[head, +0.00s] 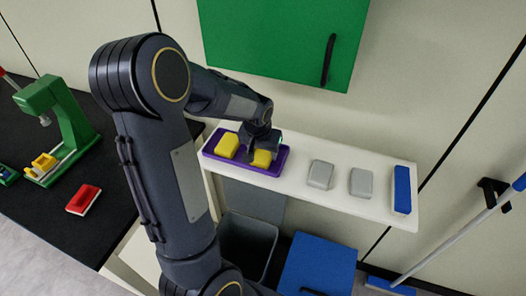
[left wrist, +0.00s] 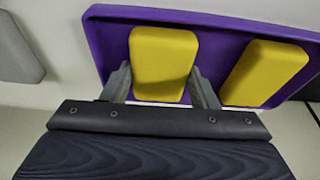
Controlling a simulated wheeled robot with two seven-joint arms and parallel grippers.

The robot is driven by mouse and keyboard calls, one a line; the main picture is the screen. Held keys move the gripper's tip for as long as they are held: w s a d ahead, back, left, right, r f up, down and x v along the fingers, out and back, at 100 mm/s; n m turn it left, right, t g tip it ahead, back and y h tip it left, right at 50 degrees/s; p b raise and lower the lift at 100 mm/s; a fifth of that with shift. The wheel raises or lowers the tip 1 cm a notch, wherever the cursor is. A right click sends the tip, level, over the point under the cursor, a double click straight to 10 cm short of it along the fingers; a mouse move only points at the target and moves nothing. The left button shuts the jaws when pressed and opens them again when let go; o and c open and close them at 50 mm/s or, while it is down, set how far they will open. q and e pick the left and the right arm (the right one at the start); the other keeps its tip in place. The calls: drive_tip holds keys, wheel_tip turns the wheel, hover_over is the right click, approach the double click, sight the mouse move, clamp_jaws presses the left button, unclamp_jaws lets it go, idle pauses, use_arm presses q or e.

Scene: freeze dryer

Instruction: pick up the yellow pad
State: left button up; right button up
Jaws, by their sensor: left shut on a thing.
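Two yellow pads are in a purple tray (head: 243,167) on the white shelf. The right-hand yellow pad (head: 262,159) is under my left gripper (head: 263,148); the other yellow pad (head: 228,145) lies to its left, untouched. In the left wrist view, my left gripper (left wrist: 162,85) has one finger on each side of the held yellow pad (left wrist: 163,62), shut on it. The other yellow pad (left wrist: 265,73) lies to its right in the tray (left wrist: 112,38). I cannot tell whether the held pad is clear of the tray floor. My right gripper is out of view.
Two grey pads (head: 320,174) (head: 361,183) and a blue block (head: 402,189) sit on the white shelf (head: 290,185) to the right. A green cabinet door (head: 280,40) hangs above. A grey bin (head: 247,245) and a blue lid (head: 318,265) are below. A black counter (head: 110,210) lies left.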

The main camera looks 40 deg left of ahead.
sight(263, 154)
use_arm(q)
drive_tip(key=shift+r, duration=0.65)
drive_tip(key=v, duration=0.3)
drive_tip(key=shift+w, duration=0.2)
drive_tip(key=s+d+r+b, duration=0.2)
drive_tip(key=s+d+r, duration=0.6)
drive_tip(key=s+r, duration=0.1)
drive_tip(key=shift+s+d, duration=0.15)
drive_tip(key=shift+s, duration=0.7)
drive_tip(key=shift+r, duration=0.1)
